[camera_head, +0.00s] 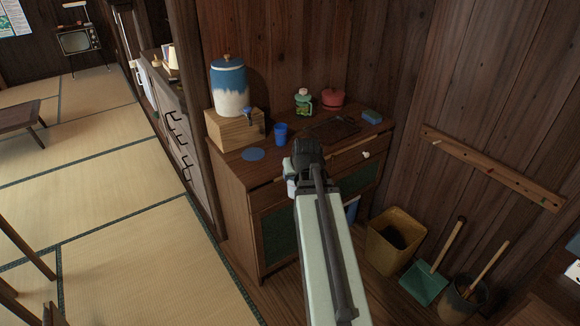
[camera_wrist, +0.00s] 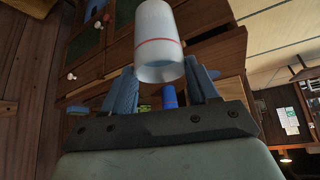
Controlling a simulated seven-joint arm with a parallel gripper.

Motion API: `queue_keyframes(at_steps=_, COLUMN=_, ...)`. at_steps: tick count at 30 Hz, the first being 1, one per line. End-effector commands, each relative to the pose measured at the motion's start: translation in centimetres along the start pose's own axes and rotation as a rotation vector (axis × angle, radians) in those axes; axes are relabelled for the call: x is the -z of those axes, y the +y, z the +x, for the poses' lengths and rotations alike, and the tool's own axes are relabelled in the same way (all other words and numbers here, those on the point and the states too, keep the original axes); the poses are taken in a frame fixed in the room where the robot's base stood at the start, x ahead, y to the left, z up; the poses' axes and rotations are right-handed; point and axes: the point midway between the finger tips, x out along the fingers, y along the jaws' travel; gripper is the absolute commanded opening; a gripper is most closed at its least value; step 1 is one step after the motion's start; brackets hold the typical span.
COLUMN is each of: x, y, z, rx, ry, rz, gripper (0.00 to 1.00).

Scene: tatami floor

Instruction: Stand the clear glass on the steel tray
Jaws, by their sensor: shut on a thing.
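My gripper (camera_head: 305,160) is over the front edge of the wooden cabinet. In the wrist view, its two blue fingers (camera_wrist: 163,88) are shut on a pale, see-through glass (camera_wrist: 158,38) with a red line around it. The glass's open rim faces the bottom of that picture. In the head view the glass is mostly hidden by my gripper and arm. A dark, flat rectangular tray (camera_head: 331,130), likely the steel tray, lies on the cabinet top beyond my gripper. It looks empty, and the glass is apart from it.
On the cabinet top (camera_head: 236,173) are a blue cup (camera_head: 281,133), a round blue mat (camera_head: 252,154), a green-patterned jar (camera_head: 303,101), a red pot (camera_head: 333,98) and a blue sponge (camera_head: 372,117). A blue-and-white dispenser (camera_head: 229,86) stands on a wooden box. A bin (camera_head: 394,240) stands right.

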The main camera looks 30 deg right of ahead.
Motion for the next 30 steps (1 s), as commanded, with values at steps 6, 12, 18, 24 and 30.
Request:
queue_keyframes(at_steps=6, x=-0.8, y=1.9, z=-0.6, rx=-0.014, ry=0.001, rz=0.022, gripper=0.08)
queue_keyframes(at_steps=12, x=0.9, y=5.7, z=-0.5, rx=-0.043, ry=0.001, rz=0.067, gripper=0.08)
queue_keyframes(at_steps=18, x=6.2, y=10.4, z=1.2, rx=-0.07, ry=0.001, rz=0.109, gripper=0.08)
queue_keyframes(at_steps=24, x=13.0, y=15.7, z=3.4, rx=-0.094, ry=0.001, rz=0.145, gripper=0.08)
queue_keyframes(at_steps=30, x=20.1, y=20.5, z=5.6, rx=-0.105, ry=0.001, rz=0.164, gripper=0.08)
